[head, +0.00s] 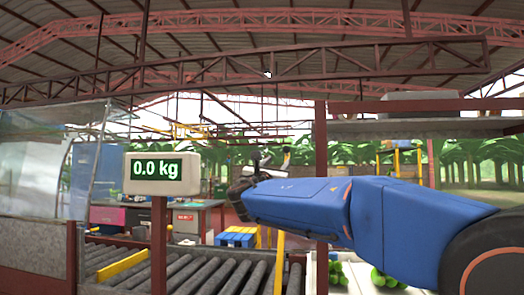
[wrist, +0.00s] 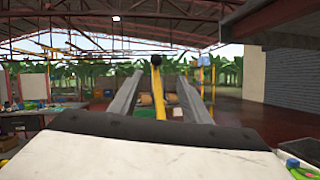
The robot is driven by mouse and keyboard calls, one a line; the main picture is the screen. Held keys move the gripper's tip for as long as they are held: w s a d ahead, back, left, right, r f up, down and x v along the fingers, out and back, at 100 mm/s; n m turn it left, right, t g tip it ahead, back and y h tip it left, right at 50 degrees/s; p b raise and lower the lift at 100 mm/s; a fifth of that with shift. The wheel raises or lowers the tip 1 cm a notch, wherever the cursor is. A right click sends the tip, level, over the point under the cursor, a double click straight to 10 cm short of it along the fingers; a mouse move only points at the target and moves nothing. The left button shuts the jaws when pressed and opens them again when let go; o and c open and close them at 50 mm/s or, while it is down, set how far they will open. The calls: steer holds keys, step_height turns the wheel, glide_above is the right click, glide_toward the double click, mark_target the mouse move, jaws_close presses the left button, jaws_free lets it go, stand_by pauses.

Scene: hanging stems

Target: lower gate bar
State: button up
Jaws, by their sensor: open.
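A yellow bar (wrist: 158,92) with a black knob on its end stands upright in the wrist view, between the two grey fingers of my gripper (wrist: 160,78). The fingers are apart, with a gap on both sides of the bar, and I cannot tell how deep between them it lies. In the head view my gripper (head: 268,160) is at the end of my blue arm, seen from behind and partly hidden. A yellow upright (head: 280,262) shows below my arm there, probably the same bar; its upper part is hidden.
A roller conveyor (head: 190,272) runs below, with a yellow strip (head: 122,264) lying across its left side. A scale display (head: 155,174) reading 0.0 kg stands on a red post. A red post (head: 320,185) rises beside my arm. Green fruit (head: 385,279) lies at lower right.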

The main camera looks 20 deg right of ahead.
mark_target(286, 150)
steer(key=shift+n, duration=0.3)
steer(key=x, duration=1.7)
steer(key=shift+w+a, duration=0.25)
steer(key=shift+f, duration=0.1)
steer(key=shift+c, duration=0.3)
jaws_close()
